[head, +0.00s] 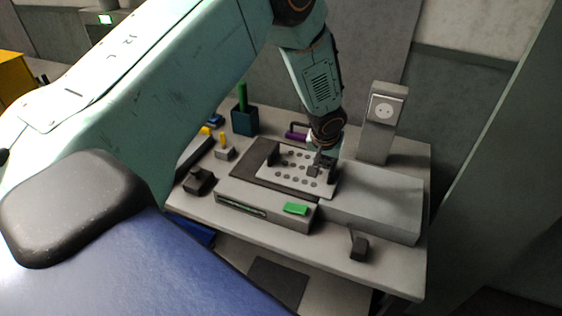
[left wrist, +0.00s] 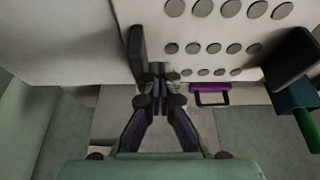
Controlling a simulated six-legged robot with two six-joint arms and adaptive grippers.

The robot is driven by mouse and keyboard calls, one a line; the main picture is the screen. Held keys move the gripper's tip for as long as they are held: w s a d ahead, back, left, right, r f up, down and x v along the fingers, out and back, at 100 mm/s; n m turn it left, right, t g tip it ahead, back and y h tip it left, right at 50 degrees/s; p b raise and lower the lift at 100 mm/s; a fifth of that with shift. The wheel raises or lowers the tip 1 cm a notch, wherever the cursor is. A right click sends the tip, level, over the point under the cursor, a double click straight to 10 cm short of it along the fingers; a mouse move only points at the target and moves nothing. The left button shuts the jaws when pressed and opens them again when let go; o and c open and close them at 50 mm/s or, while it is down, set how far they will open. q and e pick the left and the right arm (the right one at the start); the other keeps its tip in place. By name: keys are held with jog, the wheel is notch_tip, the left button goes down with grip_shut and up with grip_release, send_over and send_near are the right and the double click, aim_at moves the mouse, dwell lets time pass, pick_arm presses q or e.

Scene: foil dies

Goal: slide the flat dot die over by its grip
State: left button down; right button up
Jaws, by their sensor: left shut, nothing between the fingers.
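The flat dot die (head: 290,163) is a pale plate with rows of grey dots, lying on the machine bed on the table. It also fills the upper right of the left wrist view (left wrist: 215,33). A dark upright grip stands at each end: the right grip (head: 333,172) and the left grip (head: 273,155). My left gripper (head: 316,168) is shut and empty, low over the die's right end, just beside the right grip. In the left wrist view, its closed fingertips (left wrist: 158,72) are close to that grip (left wrist: 137,55); I cannot tell if they touch. My right gripper is not in view.
A grey block (head: 380,205) adjoins the die on the right. A socket post (head: 388,108) stands behind it. A green pad (head: 296,209) sits on the front ledge. A purple-handled object (head: 296,131) and a dark cup (head: 244,121) stand behind. A dark surface (head: 243,168) lies bare to the left.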

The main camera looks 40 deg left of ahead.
pick_arm(q)
jog(key=shift+w+d+p, duration=0.25)
jog(key=shift+d, duration=0.75)
jog(key=shift+w+d+p, duration=0.25)
jog(key=shift+d+p, duration=0.05)
jog(key=shift+d, duration=0.75)
jog(key=shift+w+d+p, duration=0.25)
jog(key=shift+d, duration=0.75)
jog(key=shift+w+d, duration=0.2)
jog(key=shift+d, duration=0.5)
jog(key=shift+w+d, duration=0.15)
jog(key=shift+d, duration=0.55)
jog(key=shift+w+d, duration=0.2)
jog(key=shift+d, duration=0.6)
jog(key=shift+w+d, duration=0.15)
jog(key=shift+d, duration=0.6)
jog(key=shift+w+d, duration=0.2)
jog(key=shift+d, duration=0.5)
jog(key=shift+w+d, duration=0.15)
jog(key=shift+d, duration=0.5)
jog(key=shift+w+d+b, duration=0.25)
jog(key=shift+d+b, duration=0.15)
jog(key=shift+d, duration=0.55)
jog(key=shift+w+d+b, duration=0.2)
jog(key=shift+d+b, duration=0.25)
jog(key=shift+d, duration=0.55)
jog(key=shift+w+d+b, duration=0.25)
jog(key=shift+d+b, duration=0.15)
jog(key=shift+d, duration=0.55)
jog(key=shift+a, duration=0.1)
